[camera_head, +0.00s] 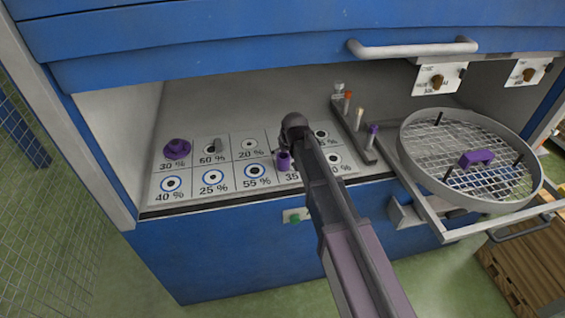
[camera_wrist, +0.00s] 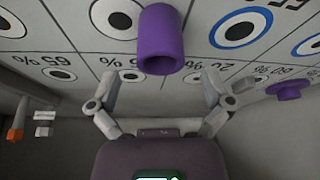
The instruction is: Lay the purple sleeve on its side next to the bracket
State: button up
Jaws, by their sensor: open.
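The purple sleeve (camera_head: 283,161), a short hollow tube, stands on the marked panel near the middle of the bay, partly hidden by my arm. In the wrist view the sleeve (camera_wrist: 160,40) has its open end facing the camera. It lies just beyond my gripper (camera_wrist: 158,82), whose two fingers are spread apart with nothing between them. A purple angled piece, which looks like the bracket (camera_head: 475,158), lies on the mesh of the round turntable (camera_head: 410,150) at the right.
A purple flanged part (camera_head: 177,149) and a grey part (camera_head: 217,147) stand on the panel's left side. A rack (camera_head: 352,129) with several small upright pieces stands between panel and turntable. Upright pegs (camera_head: 447,174) rise from the mesh. The blue cabinet front (camera_head: 300,45) overhangs the bay.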

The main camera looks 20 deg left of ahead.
jog(key=shift+b+x, duration=2.2)
jog(key=shift+x, duration=0.35)
jog(key=c, duration=1.3)
jog(key=shift+a+r, duration=0.1)
jog(key=shift+r, duration=0.1)
notch_tip(320, 180, up, 4)
jog(key=p, duration=0.4)
jog(key=shift+f, duration=0.15)
jog(key=s+d, duration=0.7)
jog(key=s+d+r+p, duration=0.1)
jog(key=s+d, duration=0.3)
jog(key=shift+s+d, duration=0.2)
jog(key=shift+r+p, duration=1.6)
